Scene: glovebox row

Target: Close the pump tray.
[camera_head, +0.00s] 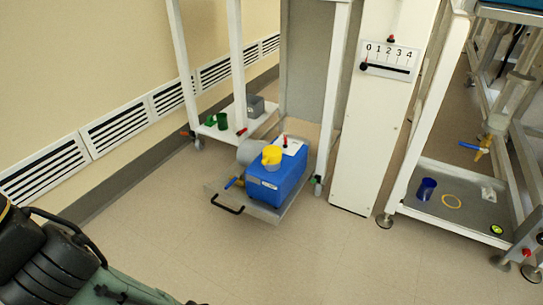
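The pump tray (264,213) is pulled out at floor level beneath a white-framed stand, and its front part sticks out over the open floor. A black bar handle (228,205) is on its front left edge. A blue pump (274,187) with a grey cylindrical motor and a yellow cap (271,155) sits on the tray. Parts of my arm show at the lower left, well apart from the tray. My gripper is not in view.
A white column with a 0 to 4 scale (389,59) stands right of the tray. Farther right, a wheeled frame has a low grey shelf (461,213) with small items. Wall vents (118,127) run along the left. The floor before the tray is clear.

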